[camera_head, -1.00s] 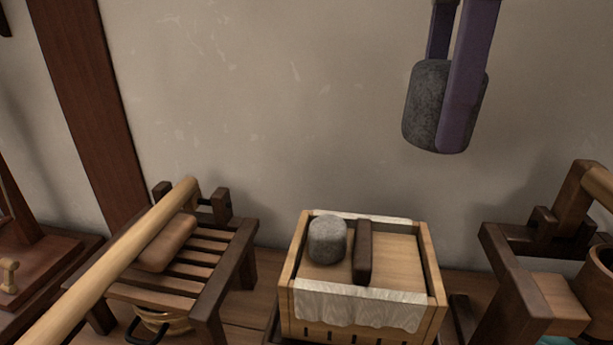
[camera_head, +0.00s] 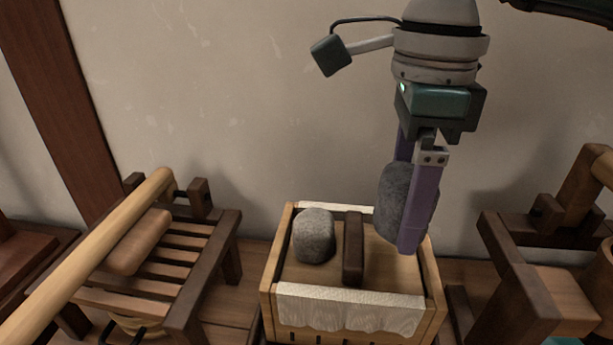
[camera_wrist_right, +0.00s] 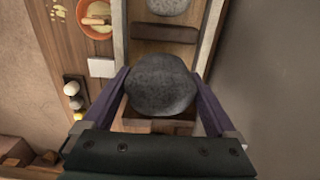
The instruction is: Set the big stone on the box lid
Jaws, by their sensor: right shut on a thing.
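The big stone (camera_head: 392,200), dark grey and rounded, is held between the purple fingers of my right gripper (camera_head: 405,230). In the right wrist view the stone (camera_wrist_right: 160,85) sits between both fingers. It is over the right part of the box lid (camera_head: 377,255), a light wooden panel inside the box frame. I cannot tell whether the stone touches the lid. A dark wooden bar (camera_head: 353,250) crosses the lid, left of the held stone. A second grey stone (camera_head: 315,236) rests on the lid left of the bar. My left gripper is out of view.
The box (camera_head: 268,297) has pale cloth (camera_head: 345,308) over its front. A slatted wooden rack (camera_head: 190,262) with a long pole (camera_head: 95,250) stands at left. A dark wooden frame (camera_head: 505,262) stands close at right. The wall is behind.

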